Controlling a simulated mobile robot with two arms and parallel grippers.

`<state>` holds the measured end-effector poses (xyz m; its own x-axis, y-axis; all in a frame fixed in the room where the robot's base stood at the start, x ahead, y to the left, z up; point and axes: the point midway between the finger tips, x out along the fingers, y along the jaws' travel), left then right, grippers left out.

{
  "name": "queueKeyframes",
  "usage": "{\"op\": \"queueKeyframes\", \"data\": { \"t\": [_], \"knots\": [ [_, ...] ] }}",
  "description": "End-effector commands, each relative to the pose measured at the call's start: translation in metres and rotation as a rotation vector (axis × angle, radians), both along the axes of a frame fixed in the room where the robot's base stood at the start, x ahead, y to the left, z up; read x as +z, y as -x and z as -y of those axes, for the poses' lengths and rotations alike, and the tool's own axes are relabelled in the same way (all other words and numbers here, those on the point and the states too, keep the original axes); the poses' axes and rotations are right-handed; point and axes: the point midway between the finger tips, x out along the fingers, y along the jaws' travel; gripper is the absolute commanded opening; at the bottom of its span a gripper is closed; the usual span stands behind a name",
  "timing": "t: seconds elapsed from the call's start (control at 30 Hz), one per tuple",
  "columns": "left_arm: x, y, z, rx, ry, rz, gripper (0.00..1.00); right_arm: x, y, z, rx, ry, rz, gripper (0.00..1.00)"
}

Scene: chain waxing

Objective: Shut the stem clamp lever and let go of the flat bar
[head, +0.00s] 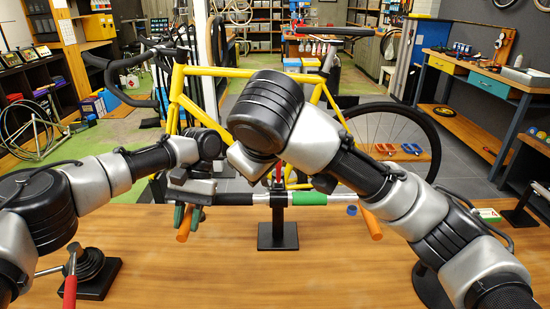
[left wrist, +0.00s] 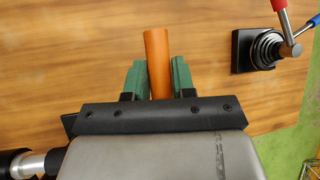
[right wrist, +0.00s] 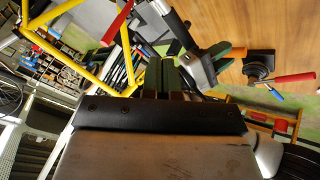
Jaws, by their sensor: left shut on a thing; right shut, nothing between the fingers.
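The flat bar (head: 236,199) runs sideways across a post on a black base (head: 278,236); orange grips (head: 372,224) are at its ends. My left gripper (head: 188,218) has its green fingers shut on the left orange grip, which also shows between them in the left wrist view (left wrist: 158,62). A red lever (head: 278,172) stands upright at the bar's middle; in the right wrist view a red lever (right wrist: 117,24) shows ahead, left of my fingers. My right gripper (right wrist: 166,76) is shut and empty, apart from that lever. My right arm hides this gripper in the head view.
A second black stand (head: 92,272) with a red handle is at the table's front left. A yellow bicycle frame (head: 235,72) stands behind the table. A small blue part (head: 352,210) is near the right grip. The table front centre is clear.

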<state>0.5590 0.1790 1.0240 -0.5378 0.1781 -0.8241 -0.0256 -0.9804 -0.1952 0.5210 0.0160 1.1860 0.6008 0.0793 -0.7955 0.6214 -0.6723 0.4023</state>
Motion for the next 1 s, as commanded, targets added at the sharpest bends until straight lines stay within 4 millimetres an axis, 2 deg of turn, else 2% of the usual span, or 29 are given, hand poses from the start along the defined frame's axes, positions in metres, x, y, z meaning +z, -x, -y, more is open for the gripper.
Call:
{"op": "queueKeyframes", "data": {
  "t": [0.07,0.17,0.27,0.67,0.8,1.0],
  "knots": [
    [0.000,0.000,-0.002,-0.002,-0.004,-0.001,0.00,0.016,-0.004,0.005,-0.007,0.014,0.031,0.00],
    [0.000,0.000,-0.002,-0.002,-0.004,-0.001,0.00,0.019,-0.009,0.007,-0.012,0.022,0.044,0.00],
    [0.000,0.000,-0.002,-0.002,-0.004,-0.002,0.00,0.010,-0.017,0.007,-0.012,0.024,0.043,0.00],
    [0.000,0.000,-0.002,-0.003,-0.004,-0.003,0.00,-0.055,-0.069,0.002,-0.014,0.022,0.042,0.00],
    [0.000,0.000,-0.002,-0.003,-0.004,-0.003,0.00,-0.052,-0.088,0.014,-0.015,0.021,0.045,0.00],
    [0.000,0.000,-0.002,-0.002,-0.004,-0.002,0.00,-0.050,-0.101,0.023,-0.012,0.021,0.045,0.00]
  ]
}}
